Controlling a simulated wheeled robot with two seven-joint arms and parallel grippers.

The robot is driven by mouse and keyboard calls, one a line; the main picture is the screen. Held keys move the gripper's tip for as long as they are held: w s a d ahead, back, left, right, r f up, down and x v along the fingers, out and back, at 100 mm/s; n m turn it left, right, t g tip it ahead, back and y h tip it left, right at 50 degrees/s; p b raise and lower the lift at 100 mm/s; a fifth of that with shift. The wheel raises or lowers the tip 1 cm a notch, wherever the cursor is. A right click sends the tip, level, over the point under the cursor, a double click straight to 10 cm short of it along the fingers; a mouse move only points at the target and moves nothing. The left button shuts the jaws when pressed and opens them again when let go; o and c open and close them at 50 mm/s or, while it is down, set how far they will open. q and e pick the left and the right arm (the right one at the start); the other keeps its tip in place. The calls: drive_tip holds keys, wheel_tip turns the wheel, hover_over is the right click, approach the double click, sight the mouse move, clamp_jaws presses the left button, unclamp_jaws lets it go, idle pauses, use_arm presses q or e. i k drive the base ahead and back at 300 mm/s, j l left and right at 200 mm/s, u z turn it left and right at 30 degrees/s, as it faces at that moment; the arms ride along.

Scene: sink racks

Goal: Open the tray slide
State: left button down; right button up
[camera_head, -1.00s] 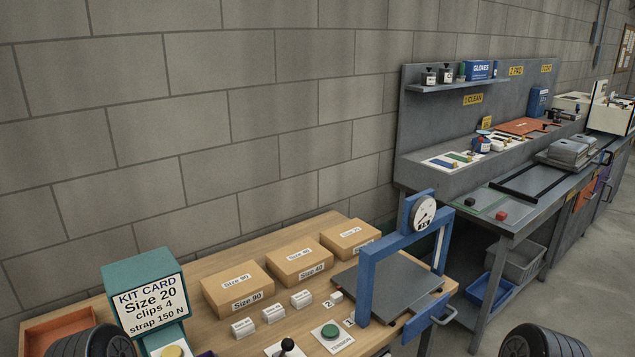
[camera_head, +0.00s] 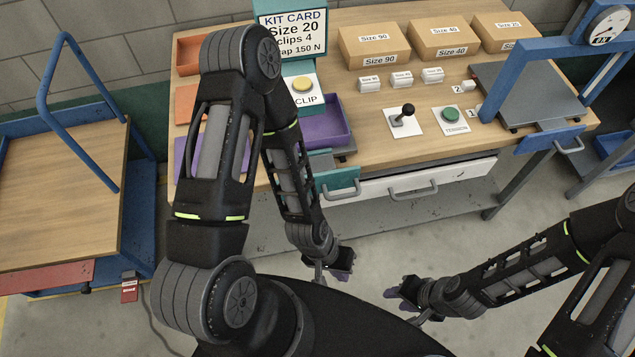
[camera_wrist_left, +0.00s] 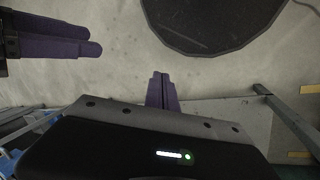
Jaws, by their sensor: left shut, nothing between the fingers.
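A slide with a teal front and handle (camera_head: 338,182) sits at the table's front edge, with a purple tray (camera_head: 322,122) behind it, partly hidden by my left arm. The slide looks pushed in. A blue front with a grey handle (camera_head: 568,145) sits below the grey plate of the gauge frame at the right. My left gripper (camera_head: 339,276) hangs in front of the table, below the teal front and apart from it. Its purple fingers are together and empty in the left wrist view (camera_wrist_left: 162,90). My right gripper (camera_head: 398,299) is also in front of the table, its opening unclear.
A white drawer with a handle (camera_head: 412,190) sits beside the teal front. A lever (camera_head: 403,116) and a green button (camera_head: 451,115) stand on the tabletop. A blue cart (camera_head: 60,200) stands at the left. The floor before the table is clear.

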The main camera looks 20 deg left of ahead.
sight(327, 179)
drive_tip(key=k+l, duration=0.1)
drive_tip(key=l, duration=0.25)
drive_tip(key=k+l, duration=0.1)
drive_tip(key=l, duration=0.25)
drive_tip(key=k+l, duration=0.15)
drive_tip(key=l, duration=0.2)
drive_tip(key=k+l, duration=0.1)
drive_tip(key=l, duration=0.25)
